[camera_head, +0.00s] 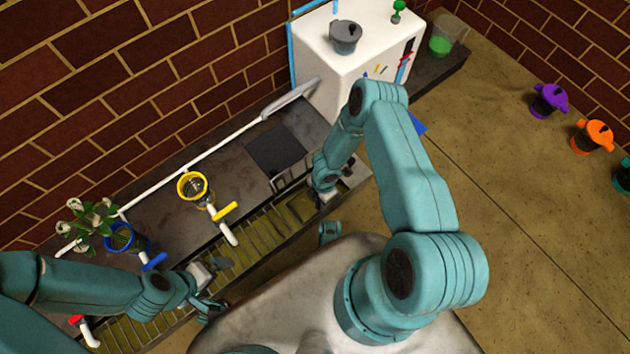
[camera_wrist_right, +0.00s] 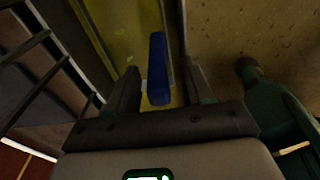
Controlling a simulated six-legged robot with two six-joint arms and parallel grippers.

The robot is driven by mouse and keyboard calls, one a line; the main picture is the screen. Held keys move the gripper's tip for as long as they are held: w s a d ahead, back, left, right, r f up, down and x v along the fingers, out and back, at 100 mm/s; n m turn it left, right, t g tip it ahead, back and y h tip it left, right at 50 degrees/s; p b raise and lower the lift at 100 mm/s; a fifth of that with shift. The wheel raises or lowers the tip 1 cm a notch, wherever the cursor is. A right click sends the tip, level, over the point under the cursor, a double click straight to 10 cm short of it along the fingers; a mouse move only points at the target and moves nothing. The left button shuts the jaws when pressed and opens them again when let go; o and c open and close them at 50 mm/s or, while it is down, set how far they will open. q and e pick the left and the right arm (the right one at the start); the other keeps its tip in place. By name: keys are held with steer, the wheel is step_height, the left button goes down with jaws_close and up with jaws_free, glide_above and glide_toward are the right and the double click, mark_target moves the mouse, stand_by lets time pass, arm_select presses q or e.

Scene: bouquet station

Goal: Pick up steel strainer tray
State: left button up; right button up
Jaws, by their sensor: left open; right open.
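The steel strainer tray looks to be the flat yellowish panel (camera_head: 300,207) set in the slatted trough at the counter's front edge. In the right wrist view a yellowish tray surface (camera_wrist_right: 115,25) lies beyond the fingers. A blue upright handle (camera_wrist_right: 157,65) stands between the open fingers of my right gripper (camera_wrist_right: 160,88), with gaps visible on both sides. I cannot tell whether it belongs to the tray. In the head view my right gripper (camera_head: 322,195) is low at the tray's right end and partly hides it. My left gripper (camera_head: 218,288) is open and empty over the slatted trough further left.
A yellow-rimmed pot (camera_head: 194,187) and a blue pot with a plant (camera_head: 122,238) stand on the dark counter. Yellow, blue and red-handled taps (camera_head: 225,212) stick out over the trough. A wire rack (camera_head: 290,175) is close to my right gripper. A white box (camera_head: 350,60) stands behind.

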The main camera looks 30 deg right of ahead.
jaws_close()
step_height(320, 180, up, 30)
steer(key=p, duration=1.5)
steer(key=shift+p, duration=0.4)
